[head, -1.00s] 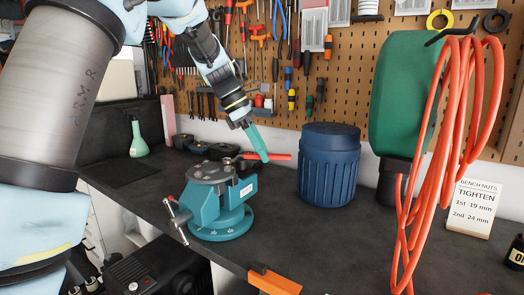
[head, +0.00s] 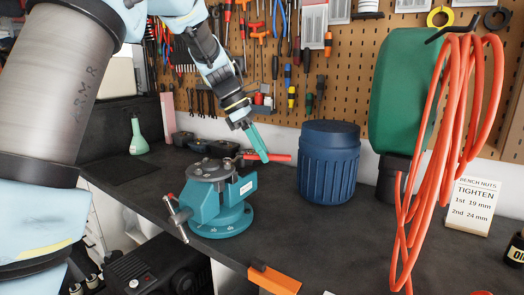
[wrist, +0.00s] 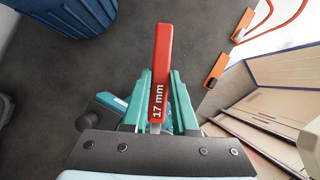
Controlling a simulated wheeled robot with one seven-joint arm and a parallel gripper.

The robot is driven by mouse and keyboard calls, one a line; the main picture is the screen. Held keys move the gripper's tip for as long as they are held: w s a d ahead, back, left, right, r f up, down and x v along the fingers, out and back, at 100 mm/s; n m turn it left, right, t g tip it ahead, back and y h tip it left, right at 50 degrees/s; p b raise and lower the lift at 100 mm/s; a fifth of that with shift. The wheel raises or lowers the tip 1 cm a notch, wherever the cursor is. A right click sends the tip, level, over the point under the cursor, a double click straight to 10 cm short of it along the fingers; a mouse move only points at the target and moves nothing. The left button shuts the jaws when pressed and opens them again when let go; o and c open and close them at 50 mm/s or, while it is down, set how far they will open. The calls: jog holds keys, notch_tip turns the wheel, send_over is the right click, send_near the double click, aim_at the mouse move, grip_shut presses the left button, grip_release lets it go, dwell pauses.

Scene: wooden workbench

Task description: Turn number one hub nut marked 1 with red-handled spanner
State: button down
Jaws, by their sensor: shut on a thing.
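My gripper (head: 262,156) is shut on the red-handled spanner (head: 280,157), just behind and above the teal vise (head: 222,215). In the wrist view, the teal fingers of my gripper (wrist: 161,80) stand on both sides of the spanner's red handle (wrist: 162,50), which reads "17 mm". The spanner's head is hidden there. In the head view it points left toward the dark round hub (head: 208,171) on top of the vise. I cannot make out the nuts, the mark 1, or whether the spanner touches a nut.
A ribbed blue bin (head: 329,165) stands close right of the spanner. A card (head: 469,206) reads "BENCH NUTS TIGHTEN 1st 19 mm 2nd 24 mm". An orange hose (head: 412,210) hangs in front of a green canister (head: 400,95).

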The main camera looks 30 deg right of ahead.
jog(key=shift+f, duration=0.65)
jog(key=shift+w+d+n+t+h+p, duration=0.15)
jog(key=shift+w+d+n+t+p, duration=0.1)
jog(key=shift+w+n+p, duration=0.25)
jog(key=shift+w+d+n+t+h+p, duration=0.15)
jog(key=shift+w+d+n+t, duration=0.15)
jog(key=shift+n, duration=0.4)
jog(key=shift+w+d+n+t+p, duration=0.25)
jog(key=shift+w+n+t+p, duration=0.2)
jog(key=shift+w+n+p, duration=0.55)
